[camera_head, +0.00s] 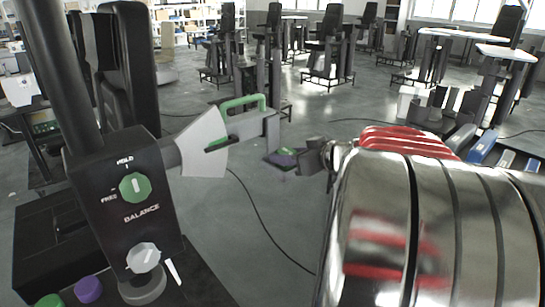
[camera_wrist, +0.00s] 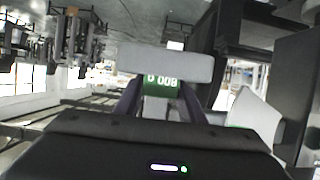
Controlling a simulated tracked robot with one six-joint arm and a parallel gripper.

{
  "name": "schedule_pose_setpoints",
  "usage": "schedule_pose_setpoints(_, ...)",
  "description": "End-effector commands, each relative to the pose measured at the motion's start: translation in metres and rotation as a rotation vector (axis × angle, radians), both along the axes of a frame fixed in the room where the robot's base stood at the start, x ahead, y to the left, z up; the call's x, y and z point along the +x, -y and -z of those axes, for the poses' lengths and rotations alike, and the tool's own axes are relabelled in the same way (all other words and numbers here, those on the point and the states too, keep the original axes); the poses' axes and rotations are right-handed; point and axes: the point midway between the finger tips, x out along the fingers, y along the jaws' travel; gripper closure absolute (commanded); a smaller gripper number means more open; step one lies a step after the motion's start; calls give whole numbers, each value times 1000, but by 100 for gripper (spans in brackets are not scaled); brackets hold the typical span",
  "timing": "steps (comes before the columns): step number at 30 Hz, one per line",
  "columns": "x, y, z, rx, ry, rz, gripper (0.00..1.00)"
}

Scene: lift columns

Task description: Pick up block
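My gripper (camera_head: 283,158) shows in the head view at the end of my arm, small, with purple and dark parts. In the wrist view its two purple-grey fingers (camera_wrist: 161,92) stand apart. A pale grey bar-shaped block (camera_wrist: 165,65) crosses in front of the fingertips. A green piece with white characters (camera_wrist: 162,84) shows between the fingers, just under the bar. I cannot tell whether the fingers touch either. No separate loose block is clear in the head view. A grey lever end (camera_head: 270,130) with a green handle (camera_head: 240,103) is close above my gripper there.
A black balance box (camera_head: 125,195) with a green knob and a grey knob stands at left. A pale fan-shaped plate (camera_head: 203,145) joins it to the lever. A dark cable crosses the floor (camera_head: 235,240). Several column stands fill the back.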

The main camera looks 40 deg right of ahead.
Motion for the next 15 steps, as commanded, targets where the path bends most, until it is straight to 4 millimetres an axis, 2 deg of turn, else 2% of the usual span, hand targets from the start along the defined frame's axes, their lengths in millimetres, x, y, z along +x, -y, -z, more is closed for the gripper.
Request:
schedule_pose_setpoints(1, 0, 0, 0, 0, 0, 0, 77)
schedule_pose_setpoints(11, 0, 0, 0, 0, 0, 0, 100)
schedule_pose_setpoints(15, 0, 0, 0, 0, 0, 0, 100)
